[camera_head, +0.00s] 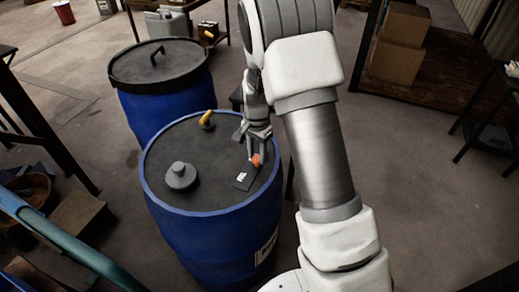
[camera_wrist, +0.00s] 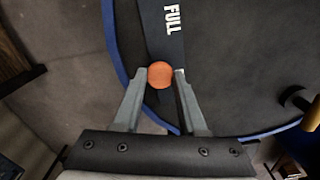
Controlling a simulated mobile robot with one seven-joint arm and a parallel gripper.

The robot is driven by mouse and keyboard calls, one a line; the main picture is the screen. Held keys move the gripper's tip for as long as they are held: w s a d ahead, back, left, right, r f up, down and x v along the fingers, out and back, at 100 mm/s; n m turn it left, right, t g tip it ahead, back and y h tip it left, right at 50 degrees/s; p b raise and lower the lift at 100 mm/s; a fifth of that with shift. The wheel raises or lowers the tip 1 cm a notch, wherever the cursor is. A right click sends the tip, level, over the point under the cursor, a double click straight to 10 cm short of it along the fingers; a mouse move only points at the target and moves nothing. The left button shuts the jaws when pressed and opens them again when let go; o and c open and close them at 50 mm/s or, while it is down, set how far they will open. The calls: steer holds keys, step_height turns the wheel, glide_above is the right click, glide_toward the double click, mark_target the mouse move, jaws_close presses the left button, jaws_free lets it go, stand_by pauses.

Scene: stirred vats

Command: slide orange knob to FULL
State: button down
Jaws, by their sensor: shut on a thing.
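The orange knob (camera_wrist: 160,75) sits on a dark slide plate (camera_wrist: 163,35) in the wrist view. The white word FULL (camera_wrist: 173,18) is printed on the plate beyond the knob, apart from it. My gripper (camera_wrist: 160,77) has its two fingertips on either side of the knob and is shut on it. In the head view the knob (camera_head: 257,160) is at my gripper's tips, above the lid of the near blue vat (camera_head: 205,222). The plate's white label (camera_head: 241,177) shows to the lower left of the knob there.
On the near vat's lid stand a grey stepped cap (camera_head: 181,176) and a yellow-orange handle (camera_head: 207,119). A second blue vat (camera_head: 163,100) with a closed dark lid stands behind. Cardboard boxes (camera_head: 398,42) lie at the upper right. Open floor is to the right of my arm.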

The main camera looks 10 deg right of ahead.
mark_target(250, 179)
steer(key=s+a, duration=0.1)
steer(key=s, duration=0.1)
steer(key=s+a, duration=0.2)
steer(key=shift+s+a, duration=0.1)
steer(key=shift+s, duration=0.1)
steer(key=shift+c, duration=2.3)
jaws_free()
steer(key=shift+s, duration=0.1)
step_height(250, 179, up, 18)
steer(key=p, duration=0.2)
steer(key=shift+f+p, duration=0.25)
steer(key=shift+p, duration=0.15)
